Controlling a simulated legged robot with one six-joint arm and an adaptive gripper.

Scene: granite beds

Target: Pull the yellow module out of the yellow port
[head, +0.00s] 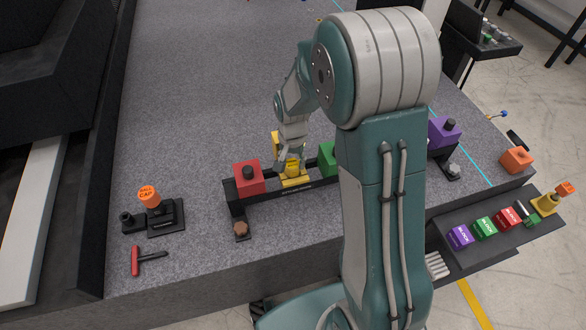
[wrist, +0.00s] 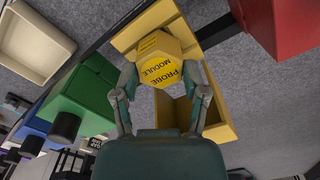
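The yellow module (wrist: 165,67) is a hexagonal piece lettered "PROBE MODULE" in the wrist view. My gripper (wrist: 160,75) has a finger against each side of it and looks shut on it. The yellow port (wrist: 218,125) shows beside and below the module, with an open hollow and raised walls. In the head view the yellow port (head: 295,181) sits on a black rail, between a red and a green block. My gripper (head: 291,153) points down at the module (head: 292,167) there. I cannot tell how far the module sits in the port.
The red block (head: 249,178) and the green block (head: 328,158) stand close on either side along the rail (head: 270,198). A purple block (head: 443,132) is farther right.

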